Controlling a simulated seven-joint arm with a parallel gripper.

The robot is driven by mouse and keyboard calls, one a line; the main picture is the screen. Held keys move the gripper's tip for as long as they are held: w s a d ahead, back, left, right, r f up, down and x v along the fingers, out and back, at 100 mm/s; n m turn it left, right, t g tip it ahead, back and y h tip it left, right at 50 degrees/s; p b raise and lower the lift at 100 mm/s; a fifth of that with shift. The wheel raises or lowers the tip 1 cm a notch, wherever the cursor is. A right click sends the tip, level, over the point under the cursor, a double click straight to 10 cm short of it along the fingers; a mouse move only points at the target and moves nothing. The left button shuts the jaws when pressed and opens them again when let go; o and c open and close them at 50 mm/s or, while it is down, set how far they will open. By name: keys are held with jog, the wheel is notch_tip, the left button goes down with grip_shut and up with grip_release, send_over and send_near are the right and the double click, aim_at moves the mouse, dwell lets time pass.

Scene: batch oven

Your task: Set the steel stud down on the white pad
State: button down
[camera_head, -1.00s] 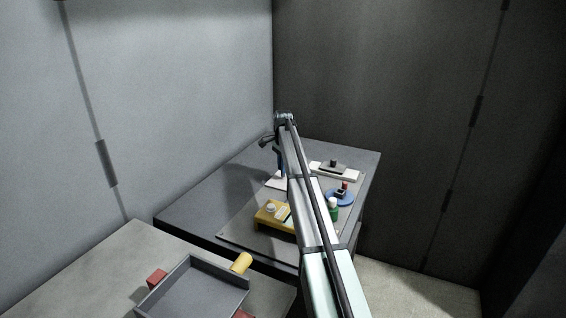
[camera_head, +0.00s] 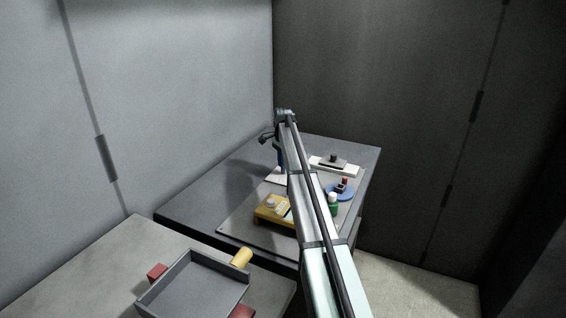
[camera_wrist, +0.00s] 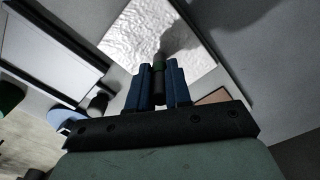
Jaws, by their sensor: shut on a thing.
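My gripper (camera_wrist: 159,68) has two blue fingers and is shut on the steel stud (camera_wrist: 158,82), a small dark grey upright cylinder, in the wrist view. The white pad (camera_wrist: 150,32) has a crinkled bright surface and lies beyond and below the fingertips. The stud's tip overlaps the pad in that view; I cannot tell whether they touch. In the head view the pad (camera_head: 273,176) shows beside my arm, partly hidden, with my gripper (camera_head: 281,166) over its right side. The stud cannot be made out there.
A yellow block (camera_head: 268,214) with small parts stands in front on the grey mat (camera_head: 240,229). To the right are a blue disc (camera_head: 333,194), a green bottle (camera_head: 333,209) and a white bar (camera_head: 345,170). A grey tray (camera_head: 205,287) stands on the nearer table.

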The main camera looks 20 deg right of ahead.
jog(key=shift+f, duration=0.3)
jog(key=c, duration=1)
grip_release()
